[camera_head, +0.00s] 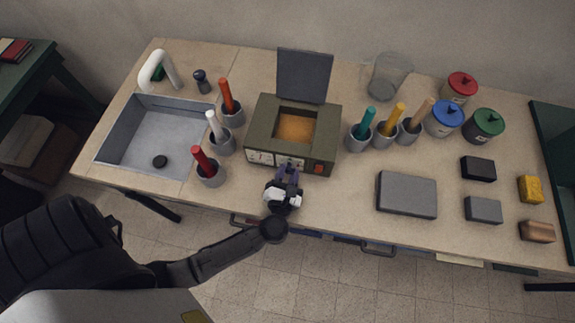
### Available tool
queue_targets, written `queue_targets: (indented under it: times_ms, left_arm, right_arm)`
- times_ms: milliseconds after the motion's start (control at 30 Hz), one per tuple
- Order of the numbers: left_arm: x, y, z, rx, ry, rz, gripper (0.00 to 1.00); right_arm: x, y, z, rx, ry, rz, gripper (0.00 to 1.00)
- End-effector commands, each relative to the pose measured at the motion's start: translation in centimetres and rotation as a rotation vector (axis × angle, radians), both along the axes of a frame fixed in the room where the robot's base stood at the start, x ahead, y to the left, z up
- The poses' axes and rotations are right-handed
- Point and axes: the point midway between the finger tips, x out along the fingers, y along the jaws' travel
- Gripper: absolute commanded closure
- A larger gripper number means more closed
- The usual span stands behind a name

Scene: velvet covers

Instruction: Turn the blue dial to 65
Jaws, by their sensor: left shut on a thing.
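An olive-green box device (259,130) stands on the counter with its dark lid (303,76) raised and an orange-brown inside. Its front has pale scale panels (260,156) and a red square (319,168) at the right. My left gripper (288,168) reaches the middle of this front panel and is shut there. The blue dial is not clearly visible; the gripper covers the spot where its fingers meet the panel, so the dial's reading is hidden. My right gripper is out of view.
A sink (138,147) with a white faucet (160,70) is at the left. Cups with coloured handles flank the device. Lidded jars (443,118), a glass vessel (388,77), a grey flat box (406,194) and small blocks are at the right.

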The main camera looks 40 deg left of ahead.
Motion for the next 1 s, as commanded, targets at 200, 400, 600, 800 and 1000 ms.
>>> queue_targets:
  times_ms: [200, 400, 600, 800, 1000]
  left_arm:
    - [0.01, -0.01, 0.16, 0.075, 0.05, 0.0, 0.92]
    - [0.01, -0.02, 0.08, 0.107, 0.071, 0.0, 0.92]
    - [0.02, -0.02, 0.03, 0.117, 0.077, -0.001, 0.92]
    - [0.03, -0.01, 0.03, 0.117, 0.076, 0.0, 0.92]
    - [0.03, -0.01, 0.03, 0.117, 0.076, 0.0, 0.57]
  right_arm:
    - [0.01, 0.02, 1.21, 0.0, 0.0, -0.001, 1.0]
    - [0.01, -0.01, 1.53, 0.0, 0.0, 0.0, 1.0]
    - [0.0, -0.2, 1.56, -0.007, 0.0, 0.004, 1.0]
    - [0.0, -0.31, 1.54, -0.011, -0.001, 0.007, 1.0]
    - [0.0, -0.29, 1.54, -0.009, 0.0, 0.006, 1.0]
